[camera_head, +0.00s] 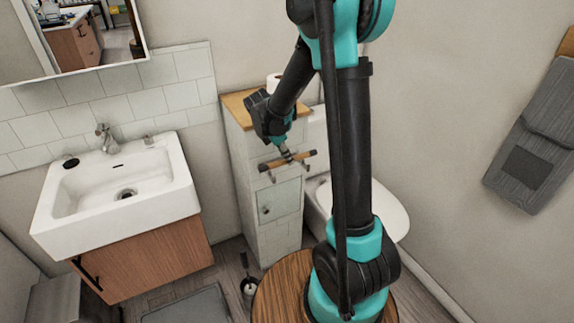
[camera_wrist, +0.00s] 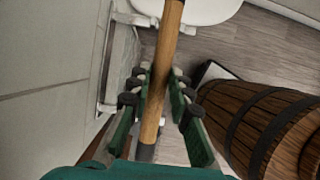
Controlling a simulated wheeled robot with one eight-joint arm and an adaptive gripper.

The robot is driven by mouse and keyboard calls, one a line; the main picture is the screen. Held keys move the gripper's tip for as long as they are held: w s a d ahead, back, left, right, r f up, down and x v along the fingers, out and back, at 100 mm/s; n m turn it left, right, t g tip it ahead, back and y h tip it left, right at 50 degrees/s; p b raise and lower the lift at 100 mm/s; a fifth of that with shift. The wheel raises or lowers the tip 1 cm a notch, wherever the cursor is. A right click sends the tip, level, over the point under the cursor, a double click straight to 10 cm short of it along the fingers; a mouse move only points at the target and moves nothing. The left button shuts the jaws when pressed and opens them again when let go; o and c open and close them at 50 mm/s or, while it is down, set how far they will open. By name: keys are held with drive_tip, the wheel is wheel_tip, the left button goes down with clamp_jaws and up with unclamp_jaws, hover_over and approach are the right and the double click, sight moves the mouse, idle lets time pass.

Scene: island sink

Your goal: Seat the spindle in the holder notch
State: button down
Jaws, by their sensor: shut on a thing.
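The spindle is a light wooden rod with dark ends (camera_head: 306,154). It lies roughly level in front of the narrow tiled cabinet in the head view. My gripper (camera_head: 285,153) is shut around it near its middle. In the wrist view the spindle (camera_wrist: 158,85) runs up the picture between the fingers of my gripper (camera_wrist: 157,93). The metal holder (camera_head: 272,177) shows as thin prongs at the cabinet, just below the spindle. In the wrist view a pale metal frame (camera_wrist: 105,60), apparently the holder, is left of the spindle. I cannot tell whether they touch, and the notch is not clear.
The tiled cabinet (camera_head: 250,150) has a wooden top. A toilet (camera_head: 387,210) is right of it, and a white sink (camera_head: 118,190) is left. A wooden barrel (camera_wrist: 240,115) stands right of my gripper in the wrist view. A toilet brush (camera_head: 249,285) stands on the floor.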

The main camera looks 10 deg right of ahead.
drive_tip(key=shift+f, duration=1.85)
drive_tip(key=c, duration=1.4)
unclamp_jaws()
drive_tip(key=v, duration=1.2)
drive_tip(key=shift+d, duration=0.15)
drive_tip(key=s+d+f+m+t+y, duration=0.1)
drive_tip(key=s+d+f+m, duration=0.1)
drive_tip(key=s+m, duration=0.5)
drive_tip(key=s+d+f+m+t+y, duration=0.1)
drive_tip(key=s+d+f+m+y, duration=0.1)
drive_tip(key=s+m, duration=0.4)
drive_tip(key=s+d+f+m+y, duration=0.1)
drive_tip(key=s+d+f+m, duration=0.3)
drive_tip(key=s+m, duration=0.3)
drive_tip(key=shift+s+d+m+t, duration=0.4)
drive_tip(key=shift+d+m, duration=0.15)
drive_tip(key=shift+m, duration=0.25)
